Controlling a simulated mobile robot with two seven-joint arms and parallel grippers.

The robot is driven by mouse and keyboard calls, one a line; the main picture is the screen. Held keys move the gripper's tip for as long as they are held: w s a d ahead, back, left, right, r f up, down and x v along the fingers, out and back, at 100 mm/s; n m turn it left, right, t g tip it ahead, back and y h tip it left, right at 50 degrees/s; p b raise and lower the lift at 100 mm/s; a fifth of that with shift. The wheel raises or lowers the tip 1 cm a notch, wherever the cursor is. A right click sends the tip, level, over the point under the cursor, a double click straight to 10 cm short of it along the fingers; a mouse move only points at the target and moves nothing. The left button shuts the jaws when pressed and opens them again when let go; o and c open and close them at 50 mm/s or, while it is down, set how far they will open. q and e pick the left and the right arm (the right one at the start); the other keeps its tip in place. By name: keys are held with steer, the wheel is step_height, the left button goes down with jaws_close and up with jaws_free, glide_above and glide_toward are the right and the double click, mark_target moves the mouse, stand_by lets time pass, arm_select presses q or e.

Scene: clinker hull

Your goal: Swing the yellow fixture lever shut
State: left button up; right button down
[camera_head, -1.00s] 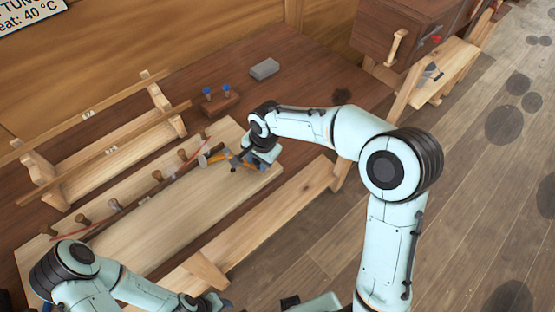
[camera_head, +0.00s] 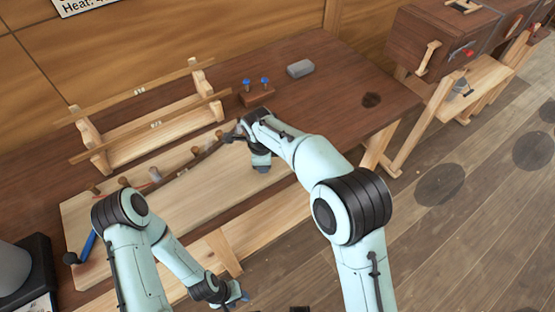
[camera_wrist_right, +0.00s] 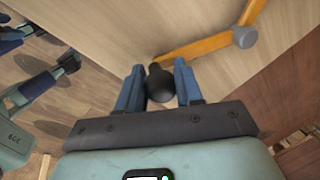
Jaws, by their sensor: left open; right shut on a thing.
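My right gripper (camera_wrist_right: 160,88) is shut on the black ball knob (camera_wrist_right: 160,83) of the yellow lever (camera_wrist_right: 203,45) in the right wrist view. The yellow bar runs up and right from the knob to a grey round boss (camera_wrist_right: 245,37). In the head view my right gripper (camera_head: 261,165) is low over the right part of the pale wooden board (camera_head: 205,190), and the arm hides its fingertips and the lever. My left gripper (camera_head: 240,296) is open at the bottom of the head view, away from the lever.
A blue lever with a black knob (camera_head: 71,258) is at the board's left end. Several wooden pegs and a dark strip lie along the board. A wooden rack (camera_head: 97,147), a blue-topped block (camera_head: 257,96) and a grey block (camera_head: 300,68) stand behind it.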

arm_select(q)
steer(key=shift+w+r, duration=0.1)
steer(key=shift+r, duration=0.05)
arm_select(e)
steer(key=shift+a+m, duration=1.1)
steer(key=shift+a, duration=0.2)
steer(key=c, duration=0.8)
jaws_free()
steer(key=shift+o, duration=0.2)
steer(key=shift+r, duration=0.25)
arm_select(q)
steer(key=shift+w+r+p, duration=0.45)
steer(key=shift+r+p, duration=0.05)
steer(key=shift+r, duration=0.05)
arm_select(e)
step_height(320, 180, up, 13)
steer(key=s, duration=0.2)
steer(key=shift+s+a+f, duration=0.15)
steer(key=shift+s+a, duration=0.15)
steer(key=shift+f, duration=0.1)
